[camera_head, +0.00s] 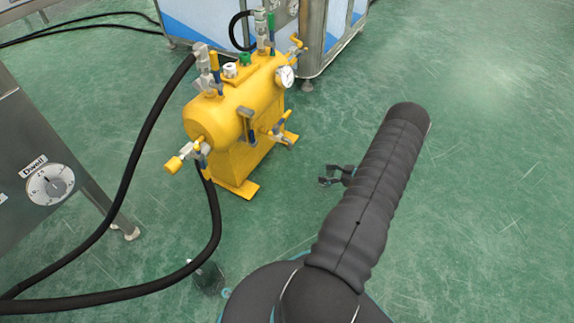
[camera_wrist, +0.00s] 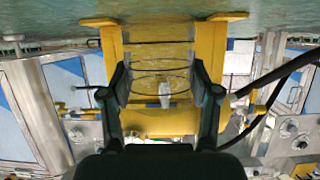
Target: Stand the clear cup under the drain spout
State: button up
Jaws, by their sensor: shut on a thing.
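The clear cup (camera_wrist: 150,68) shows in the wrist view as thin dark rings and a see-through wall between my fingers. My gripper (camera_wrist: 161,92) is shut on it, one dark finger on each side. In the camera_head view my gripper (camera_head: 325,180) is a small dark claw beside my arm, right of the yellow tank (camera_head: 232,105) and apart from it. The cup is too faint to make out there. In the wrist view, which is upside down, a pale spout-like piece (camera_wrist: 165,94) shows behind or through the cup, near the yellow tank body (camera_wrist: 150,122). I cannot tell their distance.
The tank carries valves and a pressure gauge (camera_head: 285,77). A black hose (camera_head: 110,204) runs from it leftward. A steel cabinet with a dial (camera_head: 50,185) stands at left, and a blue-and-white machine (camera_head: 200,22) behind. Green floor (camera_head: 490,200) is clear at right.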

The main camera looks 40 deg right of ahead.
jog(key=w+a, duration=0.2)
jog(key=w, duration=0.3)
jog(key=w+a, duration=0.2)
jog(key=w, duration=0.2)
jog(key=w+a+b, duration=0.1)
jog(key=w+a, duration=0.1)
jog(key=w, duration=0.3)
jog(key=shift+w+a, duration=0.2)
jog(key=shift+w, duration=0.1)
jog(key=shift+w+a+f+b, duration=0.1)
jog(key=shift+w+f+b, duration=0.1)
jog(key=shift+f, duration=0.7)
jog(key=shift+w+f+b, duration=0.1)
jog(key=shift+f+b, duration=0.05)
jog(key=shift+f, duration=0.7)
jog(key=shift+f, duration=0.15)
jog(key=o, duration=1)
